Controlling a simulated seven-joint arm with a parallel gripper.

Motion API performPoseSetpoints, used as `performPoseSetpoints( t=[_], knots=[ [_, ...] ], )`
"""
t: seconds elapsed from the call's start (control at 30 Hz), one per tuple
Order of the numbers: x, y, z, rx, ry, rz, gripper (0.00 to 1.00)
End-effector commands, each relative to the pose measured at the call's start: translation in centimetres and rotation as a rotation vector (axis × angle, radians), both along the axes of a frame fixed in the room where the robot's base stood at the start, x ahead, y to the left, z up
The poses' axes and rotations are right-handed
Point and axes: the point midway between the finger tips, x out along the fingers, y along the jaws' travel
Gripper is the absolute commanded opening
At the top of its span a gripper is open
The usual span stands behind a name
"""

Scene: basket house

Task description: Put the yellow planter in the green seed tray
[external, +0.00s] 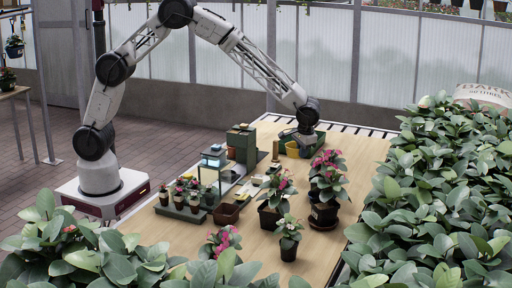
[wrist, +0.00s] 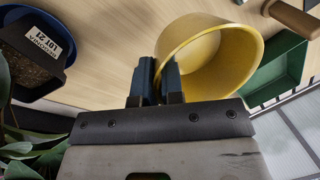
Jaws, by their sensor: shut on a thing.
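The yellow planter (wrist: 215,62) is a round, empty pot, tilted in the wrist view. My gripper (wrist: 157,78) is shut on its wall, one finger on each side of the rim. In the external view the planter (external: 292,150) hangs below my gripper (external: 303,134) near the far end of the table. The green seed tray (wrist: 277,68) lies just right of the planter in the wrist view, partly covered by it. In the external view the tray (external: 316,146) shows behind the planter, partly hidden by my wrist. I cannot tell the planter's height over the tray.
Potted pink-flowered plants (external: 325,180) stand close in front of the tray. A dark pot with a label (wrist: 38,55) is left in the wrist view. A green box (external: 241,145) and small pots (external: 187,193) line the left side.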

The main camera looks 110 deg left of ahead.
Motion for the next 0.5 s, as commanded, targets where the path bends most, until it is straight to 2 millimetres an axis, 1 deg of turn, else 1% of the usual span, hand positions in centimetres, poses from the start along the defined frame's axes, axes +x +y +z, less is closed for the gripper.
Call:
performPoseSetpoints(
  t=[0.03,0.1,0.33,0.5],
  knots=[
    [-0.2,1.8,0.0,0.0,0.0,-0.005,0.0],
    [-0.4,4.0,0.0,0.002,0.0,-0.02,0.0],
    [-1.6,11.4,0.1,0.006,0.001,-0.069,0.0],
    [-2.9,16.8,0.2,0.01,0.005,-0.106,0.0]
  ],
)
